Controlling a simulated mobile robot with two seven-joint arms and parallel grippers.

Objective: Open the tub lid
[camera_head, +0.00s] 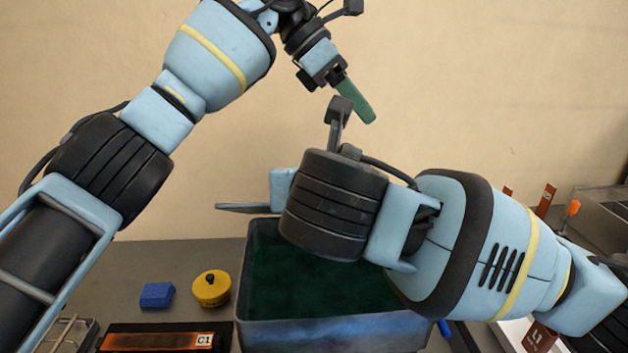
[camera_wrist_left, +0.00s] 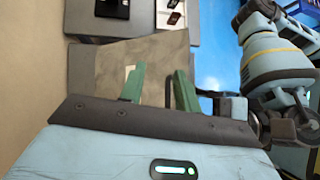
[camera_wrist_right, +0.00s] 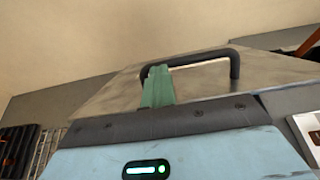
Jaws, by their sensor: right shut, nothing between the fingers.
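The tub (camera_head: 335,331) stands on the table with its dark green interior facing up in the head view, partly behind my right arm. A grey-brown metal panel that looks like the lid (camera_wrist_right: 215,80) shows in the right wrist view, with a black bar handle (camera_wrist_right: 235,65). My right gripper (camera_wrist_right: 158,72) is shut and empty, its fingertips overlapping the handle's left end; contact is unclear. My left gripper (camera_head: 357,98) is raised near the wall, and its fingers are apart in the left wrist view (camera_wrist_left: 160,76). How the lid sits against the tub is hidden.
A blue block (camera_head: 157,295) and a yellow round item (camera_head: 211,289) lie left of the tub. A black C1 bin (camera_head: 160,339) and a wire rack (camera_head: 68,336) are at the front left. A grey bin (camera_head: 600,220) stands at the right. The wall is behind.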

